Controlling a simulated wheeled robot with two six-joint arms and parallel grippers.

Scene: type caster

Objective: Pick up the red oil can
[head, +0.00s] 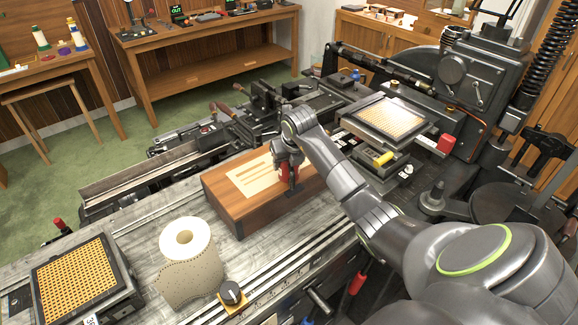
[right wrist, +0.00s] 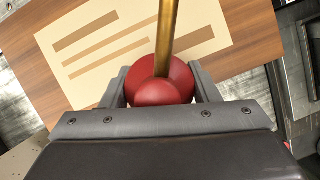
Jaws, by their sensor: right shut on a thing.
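The red oil can (right wrist: 178,75) sits between the two fingers of my right gripper (right wrist: 160,88) in the right wrist view, with a brass spout rising from its rounded top. The fingers are shut on its sides. In the head view my right gripper (head: 288,180) is at the front right part of a wooden box (head: 225,208), and a bit of the red can (head: 284,172) shows between its fingers. The can's base is hidden, so I cannot tell whether it touches the box. My left gripper is not in view.
A paper roll (head: 190,275) and a black tray with an orange grid (head: 75,280) stand on the grey bench left of the box. A dark machine with another grid tray (head: 390,118) stands behind my right arm. A small dial (head: 231,293) lies near the front rail.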

